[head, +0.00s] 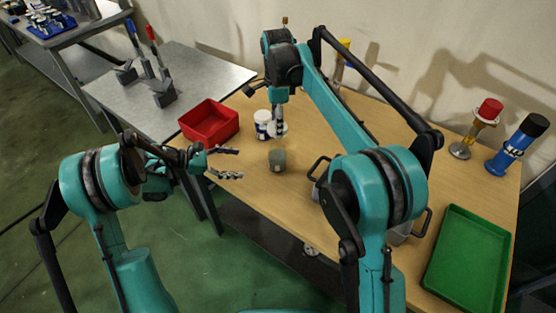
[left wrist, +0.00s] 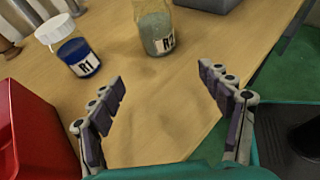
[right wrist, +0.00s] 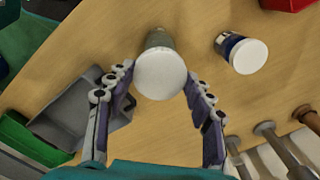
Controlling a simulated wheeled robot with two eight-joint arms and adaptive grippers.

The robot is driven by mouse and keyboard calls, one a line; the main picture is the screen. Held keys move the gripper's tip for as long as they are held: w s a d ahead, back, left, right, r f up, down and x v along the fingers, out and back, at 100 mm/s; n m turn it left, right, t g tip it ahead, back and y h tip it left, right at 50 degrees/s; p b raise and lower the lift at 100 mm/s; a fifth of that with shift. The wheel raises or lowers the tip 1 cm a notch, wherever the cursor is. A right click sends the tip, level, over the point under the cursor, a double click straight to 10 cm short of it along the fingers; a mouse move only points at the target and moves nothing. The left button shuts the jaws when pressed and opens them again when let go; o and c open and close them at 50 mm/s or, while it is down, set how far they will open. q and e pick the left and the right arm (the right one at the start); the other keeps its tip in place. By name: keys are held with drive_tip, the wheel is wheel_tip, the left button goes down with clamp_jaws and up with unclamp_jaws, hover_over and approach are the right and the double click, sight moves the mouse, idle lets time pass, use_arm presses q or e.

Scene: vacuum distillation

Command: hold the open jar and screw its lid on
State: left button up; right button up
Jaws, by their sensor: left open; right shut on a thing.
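My right gripper (right wrist: 160,80) is shut on the round white lid (right wrist: 160,76). In the right wrist view the lid partly hides the jar (right wrist: 158,39). In the head view the lid (head: 278,131) is behind the jar and apart from it.
A blue jar with a white cap (head: 262,124) stands close behind the lid. A red bin (head: 210,121) is at the table's left edge. A grey handled container (head: 397,236) is partly behind my right arm. A green tray (head: 468,260) and a blue-black cylinder (head: 516,147) are at right.

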use_arm(q)
drive_tip(key=w+d, duration=0.1)
drive_tip(key=d, duration=0.3)
drive_tip(key=w+d, duration=0.1)
drive_tip(key=d, duration=0.3)
drive_tip(key=w+d, duration=0.1)
drive_tip(key=d, duration=0.4)
drive_tip(key=shift+w+f, duration=0.2)
drive_tip(key=shift+f, duration=0.1)
drive_tip(key=shift+w+d+f, duration=0.15)
drive_tip(key=shift+d+f, duration=0.1)
drive_tip(key=shift+d, duration=0.35)
drive_tip(key=shift+c, duration=0.3)
drive_tip(key=c, duration=1.7)
clamp_jaws()
use_arm(e)
hover_over(278, 146)
drive_tip(key=shift+f, duration=2.5)
drive_tip(key=shift+f, duration=0.9)
drive_tip(key=shift+f, duration=0.55)
